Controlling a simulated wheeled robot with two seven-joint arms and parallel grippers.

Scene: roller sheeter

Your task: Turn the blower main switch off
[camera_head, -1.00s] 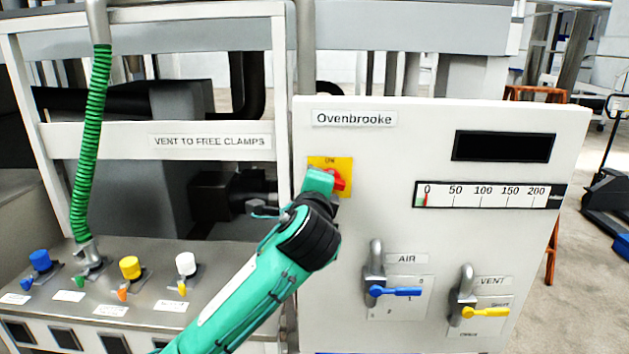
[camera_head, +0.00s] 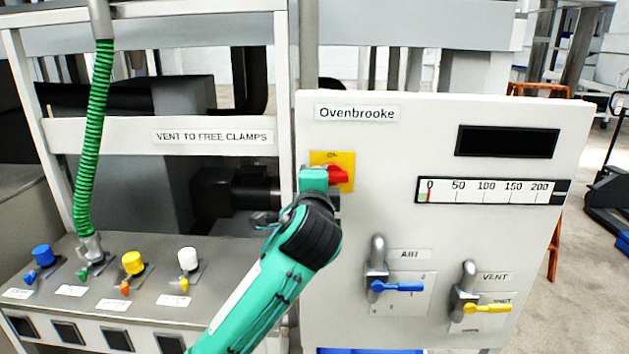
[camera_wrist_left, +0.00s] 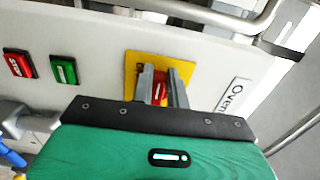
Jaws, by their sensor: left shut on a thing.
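The blower main switch is a red rotary handle (camera_head: 337,174) on a yellow plate (camera_head: 346,158) marked ON, at the upper left of the white Ovenbrooke panel. My left gripper (camera_head: 326,176) is at the switch, and its arm hides the lower part of the plate. In the left wrist view the two grey fingers (camera_wrist_left: 162,88) are closed on the red handle (camera_wrist_left: 159,92), one on each side, with the yellow plate (camera_wrist_left: 133,65) behind. The exact handle angle is partly hidden by my gripper. My right gripper is not in view.
Red and green push buttons (camera_wrist_left: 62,70) sit beside the plate in the wrist view. Below on the panel are the blue AIR lever (camera_head: 398,287) and the yellow VENT lever (camera_head: 487,308). A green coiled hose (camera_head: 92,140) hangs at left above several small valves.

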